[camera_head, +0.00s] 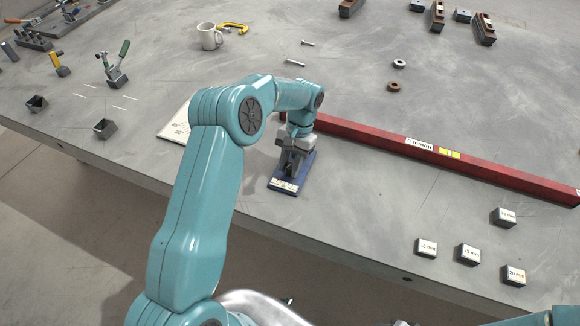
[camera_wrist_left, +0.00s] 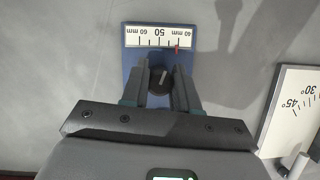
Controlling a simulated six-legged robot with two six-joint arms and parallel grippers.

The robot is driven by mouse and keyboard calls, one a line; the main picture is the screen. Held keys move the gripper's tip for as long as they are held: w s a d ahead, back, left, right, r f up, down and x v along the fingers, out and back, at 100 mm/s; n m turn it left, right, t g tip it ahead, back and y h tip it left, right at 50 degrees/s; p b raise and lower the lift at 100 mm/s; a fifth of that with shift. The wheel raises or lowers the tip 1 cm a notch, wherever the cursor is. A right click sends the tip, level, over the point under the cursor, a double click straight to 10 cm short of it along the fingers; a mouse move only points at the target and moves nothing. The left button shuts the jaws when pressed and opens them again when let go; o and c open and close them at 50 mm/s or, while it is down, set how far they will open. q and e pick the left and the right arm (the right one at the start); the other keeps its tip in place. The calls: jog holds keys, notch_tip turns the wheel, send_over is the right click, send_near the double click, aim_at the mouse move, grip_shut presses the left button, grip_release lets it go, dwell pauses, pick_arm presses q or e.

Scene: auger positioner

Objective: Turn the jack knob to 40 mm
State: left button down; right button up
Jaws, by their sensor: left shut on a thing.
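The blue jack (camera_head: 300,178) lies on the grey table, with a white scale strip (camera_head: 284,185) at its near end. In the left wrist view the scale (camera_wrist_left: 160,37) appears upside down, marked 60, 50 and 40 mm. A red pointer (camera_wrist_left: 177,48) stands at or very close to the 40 mm end. The dark round knob (camera_wrist_left: 160,79) sits between the fingers of my left gripper (camera_wrist_left: 160,85), which is shut on it. In the head view this gripper (camera_head: 291,160) hides the knob. My right gripper is out of view.
A long red bar (camera_head: 370,138) lies just beyond the jack. A white angle plate (camera_head: 177,126) is close on its left. Several labelled blocks (camera_head: 467,254) stand at the right front. A mug (camera_head: 209,37) is farther back. The table is clear in front of the jack.

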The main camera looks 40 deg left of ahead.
pick_arm(q)
jog(key=shift+w+a+r+n+h, duration=0.15)
jog(key=shift+n+h, duration=0.35)
jog(key=shift+n, duration=0.6)
jog(key=shift+r+b, duration=0.1)
jog(key=shift+b, duration=0.2)
jog(key=c, duration=0.8)
grip_release()
jog(key=shift+c, duration=0.2)
